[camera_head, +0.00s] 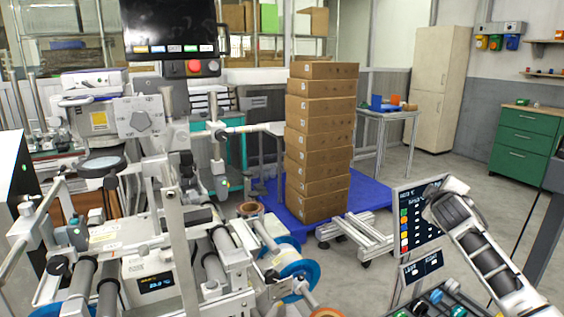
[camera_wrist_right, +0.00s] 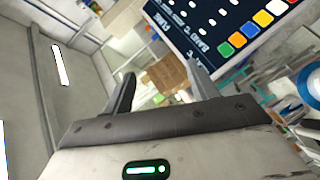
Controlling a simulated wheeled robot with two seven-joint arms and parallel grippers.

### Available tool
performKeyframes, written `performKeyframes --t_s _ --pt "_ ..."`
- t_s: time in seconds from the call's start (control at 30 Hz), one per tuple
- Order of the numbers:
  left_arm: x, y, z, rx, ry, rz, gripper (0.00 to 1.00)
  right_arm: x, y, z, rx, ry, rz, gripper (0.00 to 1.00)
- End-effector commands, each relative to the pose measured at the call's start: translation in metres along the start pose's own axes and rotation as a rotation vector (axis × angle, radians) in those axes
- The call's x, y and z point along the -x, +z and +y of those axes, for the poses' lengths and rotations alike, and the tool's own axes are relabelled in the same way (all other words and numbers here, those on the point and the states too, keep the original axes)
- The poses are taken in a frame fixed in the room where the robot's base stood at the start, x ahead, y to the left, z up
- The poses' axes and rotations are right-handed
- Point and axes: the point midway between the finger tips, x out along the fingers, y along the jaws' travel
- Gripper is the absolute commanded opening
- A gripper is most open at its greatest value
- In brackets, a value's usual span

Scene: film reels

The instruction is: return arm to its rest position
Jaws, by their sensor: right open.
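My right arm (camera_head: 485,255) comes in from the lower right in the head view. Its far end overlaps the right edge of a dark panel with coloured squares (camera_head: 408,213); whether they touch cannot be told. In the right wrist view my right gripper (camera_wrist_right: 163,88) is open, with its two fingers apart and nothing held between them. The same panel (camera_wrist_right: 205,25) fills the upper right there, beyond the fingers. Cardboard boxes (camera_wrist_right: 172,72) show in the distance between the fingers. My left gripper is not in view.
A film machine with rollers (camera_head: 165,235) and a blue-rimmed reel (camera_head: 297,268) fills the left and centre. A tall stack of boxes (camera_head: 320,140) stands on a blue pallet (camera_head: 368,193). Green drawers (camera_head: 525,142) stand at right. Floor (camera_head: 455,165) is clear before them.

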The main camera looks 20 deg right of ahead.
Motion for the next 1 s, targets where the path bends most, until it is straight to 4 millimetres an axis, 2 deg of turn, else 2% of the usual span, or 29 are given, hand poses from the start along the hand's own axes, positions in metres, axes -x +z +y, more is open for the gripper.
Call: performKeyframes --t_s 0.03,0.2,0.23,0.37,0.47,0.57,0.67,0.7,0.77,0.8,0.87,0.9,1.0 --pt "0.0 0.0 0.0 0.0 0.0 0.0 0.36 0.001 -0.018 -0.002 -0.116 -0.015 0.091 0.58" --pt "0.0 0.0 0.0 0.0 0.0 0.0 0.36 0.015 -0.072 0.0 -0.538 -0.097 0.382 0.58" --pt "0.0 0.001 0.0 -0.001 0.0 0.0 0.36 0.019 -0.07 -0.023 -0.512 -0.126 0.367 0.58" --pt "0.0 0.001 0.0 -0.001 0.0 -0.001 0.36 0.04 -0.07 -0.083 -0.488 -0.213 0.368 0.58" --pt "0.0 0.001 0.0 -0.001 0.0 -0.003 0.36 0.062 -0.068 -0.131 -0.48 -0.289 0.369 0.58" --pt "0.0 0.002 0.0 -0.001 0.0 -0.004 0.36 0.093 -0.062 -0.184 -0.479 -0.379 0.366 0.58" --pt "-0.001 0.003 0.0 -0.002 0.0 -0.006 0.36 0.136 -0.052 -0.243 -0.488 -0.487 0.357 0.58" --pt "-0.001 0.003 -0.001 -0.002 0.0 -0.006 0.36 0.157 -0.047 -0.266 -0.496 -0.533 0.351 0.58" --pt "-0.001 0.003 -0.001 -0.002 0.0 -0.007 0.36 0.19 -0.039 -0.296 -0.512 -0.6 0.34 0.58" --pt "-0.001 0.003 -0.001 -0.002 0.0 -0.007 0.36 0.213 -0.033 -0.315 -0.527 -0.644 0.329 0.58" --pt "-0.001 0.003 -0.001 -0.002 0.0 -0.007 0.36 0.25 -0.023 -0.341 -0.552 -0.711 0.309 0.58" --pt "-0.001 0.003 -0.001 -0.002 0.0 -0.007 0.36 0.276 -0.016 -0.355 -0.572 -0.754 0.294 0.58" --pt "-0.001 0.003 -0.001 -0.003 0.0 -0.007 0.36 0.336 -0.001 -0.379 -0.629 -0.846 0.248 0.58"
